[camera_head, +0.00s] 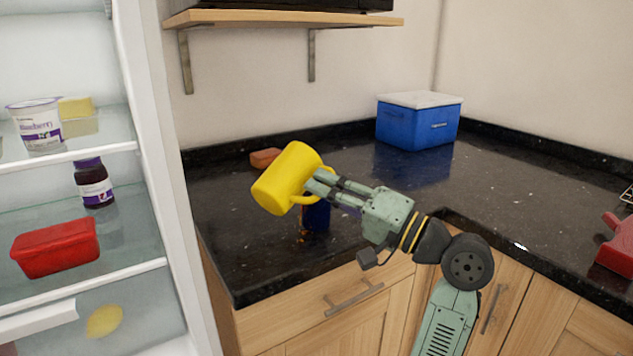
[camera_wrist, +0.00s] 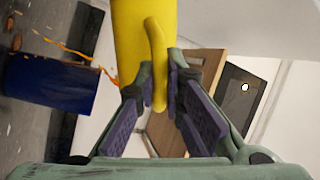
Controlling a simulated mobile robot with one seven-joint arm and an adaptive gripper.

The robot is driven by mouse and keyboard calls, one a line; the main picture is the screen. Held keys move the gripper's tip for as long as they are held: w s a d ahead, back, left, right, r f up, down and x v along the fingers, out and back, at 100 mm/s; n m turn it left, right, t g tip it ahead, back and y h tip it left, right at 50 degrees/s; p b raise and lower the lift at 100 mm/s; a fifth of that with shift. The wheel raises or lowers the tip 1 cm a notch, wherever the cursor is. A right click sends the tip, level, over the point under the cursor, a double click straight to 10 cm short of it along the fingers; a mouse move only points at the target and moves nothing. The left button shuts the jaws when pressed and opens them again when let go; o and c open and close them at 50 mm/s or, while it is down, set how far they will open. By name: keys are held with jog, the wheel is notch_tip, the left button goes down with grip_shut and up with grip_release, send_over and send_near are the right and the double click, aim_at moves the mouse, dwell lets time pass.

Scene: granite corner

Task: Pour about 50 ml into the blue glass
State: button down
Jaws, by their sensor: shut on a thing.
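My gripper (camera_head: 318,184) is shut on the handle of a yellow mug (camera_head: 285,180). The mug is held in the air, tilted with its mouth down to the left. The blue glass (camera_head: 317,217) stands on the counter below, partly hidden by the mug and my fingers. The wrist view shows my gripper (camera_wrist: 172,88), the mug (camera_wrist: 135,35) and the glass (camera_wrist: 45,88) sideways on. A thin orange stream (camera_wrist: 75,53) runs from the mug past one side of the glass. Orange drops show on the counter beside it. The level inside the glass is hidden.
The dark granite counter (camera_head: 240,265) has a brown-orange block (camera_head: 265,158) behind the mug and a blue cooler (camera_head: 418,122) at the back. A red object (camera_head: 617,247) lies at right. An open fridge (camera_head: 165,200) stands at left. A wooden shelf (camera_head: 290,18) hangs above.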

jog(key=shift+w+r, duration=0.1)
jog(key=shift+w, duration=0.1)
dwell(0.4)
jog(key=shift+s+d+r+m+p, duration=0.1)
jog(key=shift+s+r+m+p, duration=0.1)
jog(key=shift+m+p, duration=0.35)
dwell(1.1)
jog(key=n+b, duration=0.1)
jog(key=f+n+b, duration=0.1)
jog(key=n+b, duration=0.1)
jog(key=n+g+b, duration=0.1)
jog(key=shift+f+n+y+b, duration=0.3)
jog(key=shift+n+y, duration=0.05)
jog(key=shift+y, duration=0.05)
jog(key=shift+s+r+n, duration=0.1)
jog(key=shift+r+n, duration=0.2)
jog(key=shift+n, duration=0.3)
jog(key=shift+f+n+g+b, duration=0.3)
jog(key=shift+n+b, duration=0.1)
jog(key=shift+b, duration=0.15)
dwell(0.4)
